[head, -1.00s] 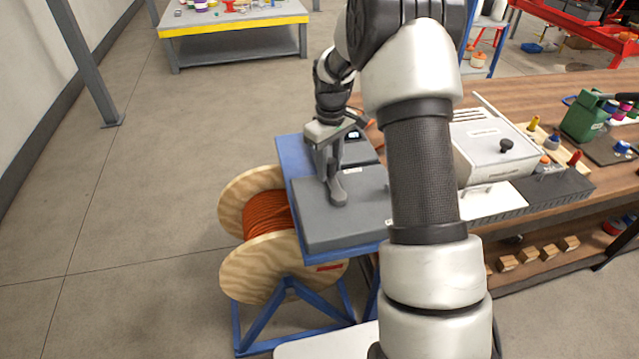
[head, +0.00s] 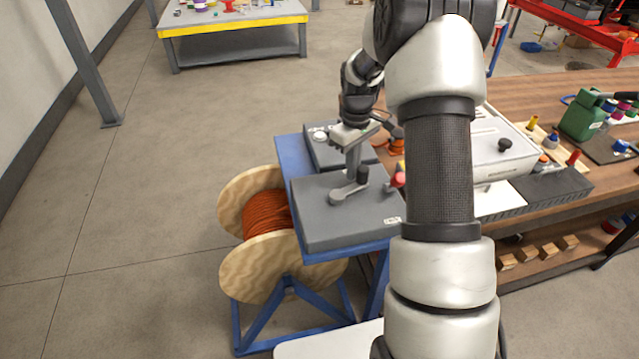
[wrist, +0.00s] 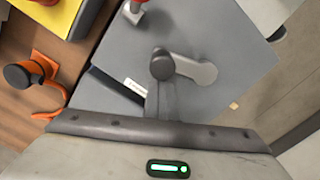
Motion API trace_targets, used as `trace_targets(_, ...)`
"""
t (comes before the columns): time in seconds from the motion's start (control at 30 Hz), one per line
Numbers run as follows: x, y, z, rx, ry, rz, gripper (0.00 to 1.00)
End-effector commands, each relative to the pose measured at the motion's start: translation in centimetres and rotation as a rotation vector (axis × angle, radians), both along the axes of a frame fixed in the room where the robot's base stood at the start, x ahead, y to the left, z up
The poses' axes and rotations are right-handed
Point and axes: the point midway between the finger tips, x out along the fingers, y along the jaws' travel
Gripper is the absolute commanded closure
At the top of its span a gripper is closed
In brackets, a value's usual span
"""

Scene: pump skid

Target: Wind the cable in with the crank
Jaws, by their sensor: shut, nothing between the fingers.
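The crank (head: 345,193) is a grey arm with an upright dark knob (head: 362,174), on top of a grey box (head: 320,225). The crank arm points up and right from its hub in the head view. In the wrist view the knob (wrist: 162,64) and crank arm (wrist: 198,72) show clearly. My gripper (head: 353,172) is shut and empty, pointing down close beside the knob; I cannot tell whether it touches. Its fingers show below the knob in the wrist view (wrist: 161,92). Orange cable (head: 267,213) lies wound on a wooden drum (head: 262,268) left of the box.
A blue frame (head: 290,155) carries the box and drum. A red knob (head: 398,180) stands right of the crank. A wooden bench (head: 550,108) with a white case (head: 500,150) and tools lies to the right. The floor at left is clear.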

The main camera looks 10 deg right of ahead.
Motion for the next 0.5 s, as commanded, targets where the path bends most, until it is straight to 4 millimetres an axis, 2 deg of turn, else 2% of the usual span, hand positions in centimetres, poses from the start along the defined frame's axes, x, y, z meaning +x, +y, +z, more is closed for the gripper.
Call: trace_targets(0.5,-1.8,-1.5,0.3,0.003,-0.013,0.001,1.00)
